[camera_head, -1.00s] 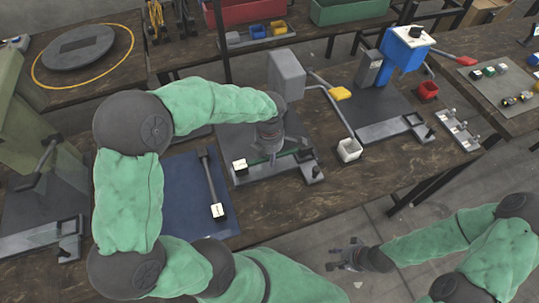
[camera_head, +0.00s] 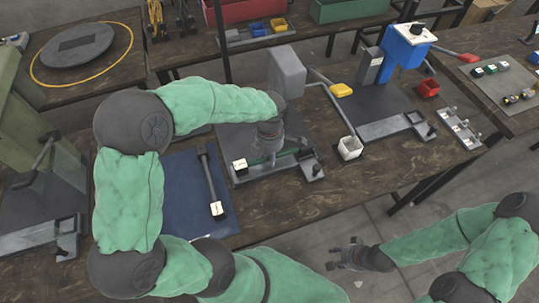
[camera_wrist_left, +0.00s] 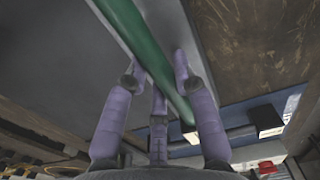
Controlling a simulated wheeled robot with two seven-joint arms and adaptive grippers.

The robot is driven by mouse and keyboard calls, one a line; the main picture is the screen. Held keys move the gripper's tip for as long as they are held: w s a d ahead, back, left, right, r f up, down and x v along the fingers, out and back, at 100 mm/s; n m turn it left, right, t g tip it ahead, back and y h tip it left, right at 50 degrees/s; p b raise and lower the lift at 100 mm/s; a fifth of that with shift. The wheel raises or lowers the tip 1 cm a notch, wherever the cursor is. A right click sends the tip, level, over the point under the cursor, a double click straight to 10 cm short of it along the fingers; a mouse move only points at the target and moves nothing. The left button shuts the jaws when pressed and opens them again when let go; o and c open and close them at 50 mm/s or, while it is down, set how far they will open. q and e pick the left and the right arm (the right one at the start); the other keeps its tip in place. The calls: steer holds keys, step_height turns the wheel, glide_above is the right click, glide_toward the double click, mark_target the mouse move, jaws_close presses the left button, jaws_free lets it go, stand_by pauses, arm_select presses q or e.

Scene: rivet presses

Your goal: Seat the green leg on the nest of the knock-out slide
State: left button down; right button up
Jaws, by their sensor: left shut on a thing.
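My left gripper (camera_head: 270,152) is over the grey knock-out slide (camera_head: 246,176) of the middle press. It is shut on the green leg (camera_head: 285,154), a thin bar lying roughly along the slide. In the left wrist view, the green leg (camera_wrist_left: 150,50) runs between the fingers of my left gripper (camera_wrist_left: 160,78), above a grey metal surface. The gripper hides the leg's middle and the nest, so I cannot tell whether the leg touches the nest. My right gripper (camera_head: 338,258) is empty, fingers apart, in front of the bench.
A long-handled tool (camera_head: 209,178) lies on a blue mat (camera_head: 180,190) left of the slide. The bench front is clear.

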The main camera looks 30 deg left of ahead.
arm_select(q)
steer(key=shift+f, duration=0.1)
steer(key=c, duration=0.9)
jaws_free()
step_height(320, 180, up, 12)
